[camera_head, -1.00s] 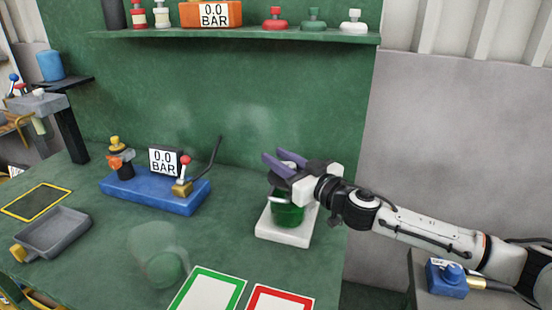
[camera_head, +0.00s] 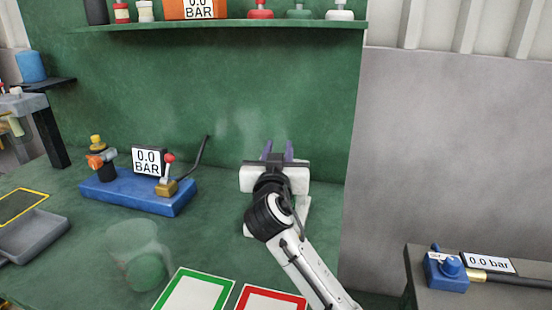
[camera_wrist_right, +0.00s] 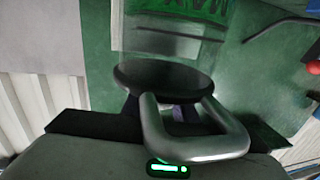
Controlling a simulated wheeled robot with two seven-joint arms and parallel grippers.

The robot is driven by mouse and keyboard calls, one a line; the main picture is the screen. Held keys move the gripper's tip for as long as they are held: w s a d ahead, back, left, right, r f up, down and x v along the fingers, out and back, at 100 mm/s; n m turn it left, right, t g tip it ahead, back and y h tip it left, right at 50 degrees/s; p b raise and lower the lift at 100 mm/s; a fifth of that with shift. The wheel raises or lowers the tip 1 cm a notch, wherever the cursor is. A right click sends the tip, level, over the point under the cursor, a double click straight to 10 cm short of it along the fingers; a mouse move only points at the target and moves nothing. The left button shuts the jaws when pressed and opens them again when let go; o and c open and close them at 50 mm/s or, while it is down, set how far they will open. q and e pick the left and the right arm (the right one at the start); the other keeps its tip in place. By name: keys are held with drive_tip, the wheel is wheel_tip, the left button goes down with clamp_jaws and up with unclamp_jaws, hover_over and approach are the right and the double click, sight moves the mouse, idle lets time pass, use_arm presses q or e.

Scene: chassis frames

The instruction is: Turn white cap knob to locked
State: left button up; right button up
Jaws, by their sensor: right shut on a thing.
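My right gripper (camera_head: 278,150) reaches over the bench from the lower right, its purple fingers pointing to the back wall. In the right wrist view, the fingers (camera_wrist_right: 158,112) are shut on a round cap (camera_wrist_right: 165,78), which looks dark in shadow. A grey loop handle (camera_wrist_right: 200,145) stands out in front of the cap. I cannot make out a lock mark or the cap's true colour. In the head view, the gripper hides the cap and the green vessel; only edges of the white base (camera_head: 302,218) show. My left gripper is not in view.
A blue fixture (camera_head: 130,193) with a 0.0 BAR display stands to the left. Green (camera_head: 205,277) and red (camera_head: 245,300) framed mats lie in front. A shelf (camera_head: 230,24) above holds red, green and white caps. A clear jar (camera_head: 140,250) stands front left.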

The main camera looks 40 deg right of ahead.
drive_tip(key=shift+d+r+m+g+h, duration=0.2)
drive_tip(key=shift+r+m+g+h, duration=0.05)
drive_tip(key=shift+m+g+h, duration=0.15)
drive_tip(key=o, duration=1.1)
drive_tip(key=shift+f, duration=0.15)
